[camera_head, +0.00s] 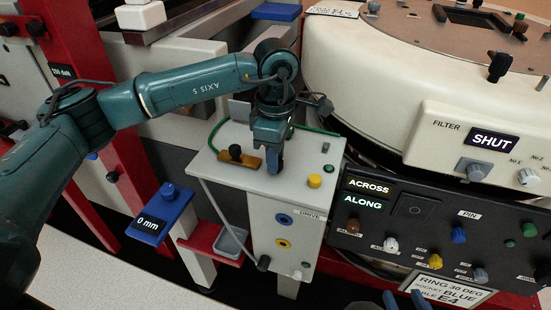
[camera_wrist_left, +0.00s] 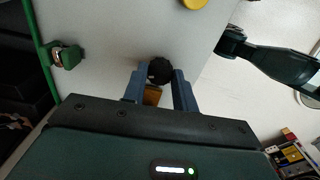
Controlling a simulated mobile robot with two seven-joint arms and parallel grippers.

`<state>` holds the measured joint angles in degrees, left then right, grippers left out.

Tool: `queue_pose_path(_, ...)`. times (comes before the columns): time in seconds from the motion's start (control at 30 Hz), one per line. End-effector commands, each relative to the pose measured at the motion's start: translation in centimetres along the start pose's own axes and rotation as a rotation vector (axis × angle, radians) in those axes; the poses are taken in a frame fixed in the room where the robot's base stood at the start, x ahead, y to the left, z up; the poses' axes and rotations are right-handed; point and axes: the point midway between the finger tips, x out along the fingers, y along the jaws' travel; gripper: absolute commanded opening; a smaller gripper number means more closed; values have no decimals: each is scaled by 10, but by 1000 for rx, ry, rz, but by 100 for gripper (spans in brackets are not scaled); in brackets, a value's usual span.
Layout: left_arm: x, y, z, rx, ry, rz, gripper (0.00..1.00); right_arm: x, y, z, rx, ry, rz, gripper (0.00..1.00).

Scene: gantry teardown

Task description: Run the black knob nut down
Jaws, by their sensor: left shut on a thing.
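A black knob nut (camera_wrist_left: 159,71) sits between the fingertips of my left gripper in the left wrist view, with a small brass-coloured piece (camera_wrist_left: 152,96) beside it. My left gripper (camera_head: 274,162) points down at the top of the white drive box and is shut on the knob nut. In the head view its fingers hide that nut. The brass-coloured plate (camera_head: 246,162) shows left of the fingers, with a black knob (camera_head: 235,151) standing on its left part. My right gripper (camera_head: 404,301) shows only its blue fingertips at the bottom edge, apart and seemingly empty.
The white drive box (camera_head: 217,162) has a yellow button (camera_head: 314,181) on top and a green hose along its back. A black control panel (camera_head: 450,225) stands close at the right. A blue block marked 0 mm (camera_head: 160,215) and a red bracket (camera_head: 205,242) are at the left.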

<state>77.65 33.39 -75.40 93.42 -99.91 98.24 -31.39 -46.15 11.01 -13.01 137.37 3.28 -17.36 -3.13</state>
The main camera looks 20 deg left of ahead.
Motion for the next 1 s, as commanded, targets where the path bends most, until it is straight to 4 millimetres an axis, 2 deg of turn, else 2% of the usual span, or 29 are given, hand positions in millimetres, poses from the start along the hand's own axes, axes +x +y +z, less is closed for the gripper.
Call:
queue_pose_path(0.2,0,1,0,159,-3,5,5,6,-4,14,-19,-22,-13,36)
queue_pose_path(0.4,-1,1,0,257,-3,5,5,10,-5,15,-32,-17,-18,36)
queue_pose_path(1.0,-2,1,0,324,-2,4,5,11,-5,15,-43,-19,-20,36)
